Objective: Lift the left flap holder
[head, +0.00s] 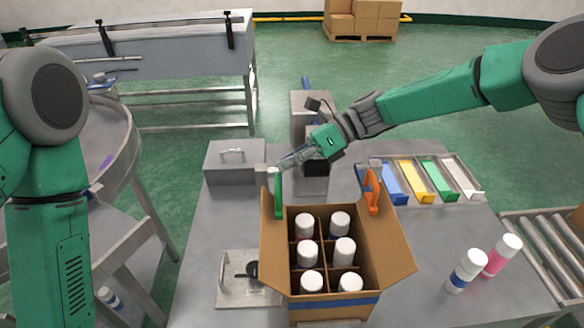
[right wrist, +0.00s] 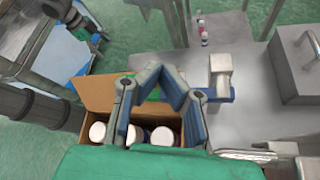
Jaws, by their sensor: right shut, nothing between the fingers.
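The left flap holder, a green upright clip (head: 278,197), sits on the left flap of an open cardboard box (head: 337,307). An orange flap holder (head: 372,192) sits on the box's right side. My right gripper (head: 276,166) is shut and empty, close to the top of the green clip. Whether it touches the clip cannot be told. In the right wrist view its fingers (right wrist: 172,76) angle together near the box edge, and a bit of green shows behind them. My left gripper is out of view; only the left arm shows.
Several white-capped cans (head: 308,252) stand in the box. A grey case (head: 235,161) lies behind left, a small plate fixture (head: 240,293) front left. Colored trays (head: 438,180) lie at right, with two loose cans (head: 467,270) in front of them.

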